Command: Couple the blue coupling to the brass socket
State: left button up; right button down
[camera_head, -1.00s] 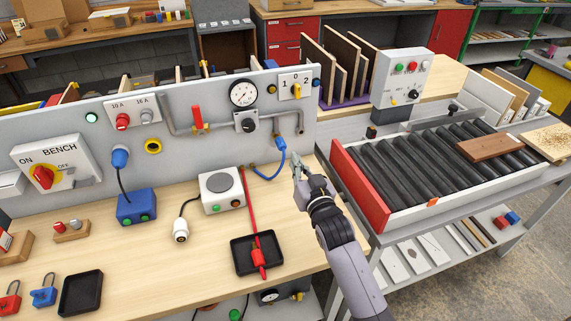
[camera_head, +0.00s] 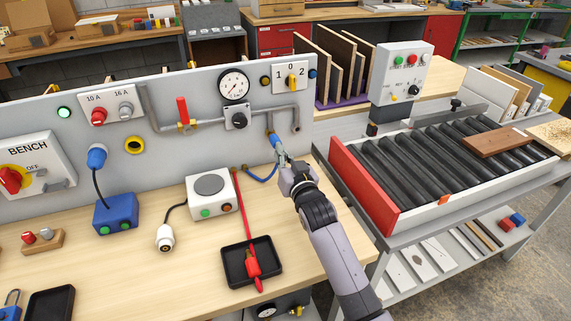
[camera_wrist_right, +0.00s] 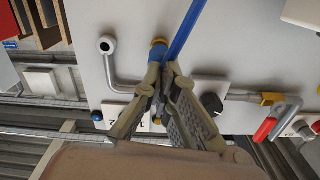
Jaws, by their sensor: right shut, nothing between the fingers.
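The blue coupling (camera_head: 276,143) is on the grey panel at the end of a blue hose, below the pipe. A brass ring, apparently the brass socket (camera_head: 270,131), shows at its upper end. In the right wrist view the brass ring (camera_wrist_right: 158,42) is beside the fingertips, with blue just below it. I cannot tell how far the coupling sits in the socket. My right gripper (camera_head: 283,160) is at the coupling's lower end, its fingers (camera_wrist_right: 166,68) shut with nothing held and partly covering the coupling. My left gripper is not in view.
The blue hose (camera_head: 262,179) loops below to the panel's foot. A pipe with a red-handled valve (camera_head: 183,112) and a black knob (camera_head: 236,117) lie left of the coupling. A black tray (camera_head: 237,269) holds a red coupling (camera_head: 252,261). A roller conveyor (camera_head: 440,170) stands right.

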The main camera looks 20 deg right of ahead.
jog(key=shift+w, duration=0.2)
dwell(0.4)
jog(key=shift+w+r, duration=0.1)
jog(key=shift+w, duration=0.45)
jog(key=s+p, duration=0.2)
jog(key=s, duration=1.3)
jog(key=shift+d, duration=0.25)
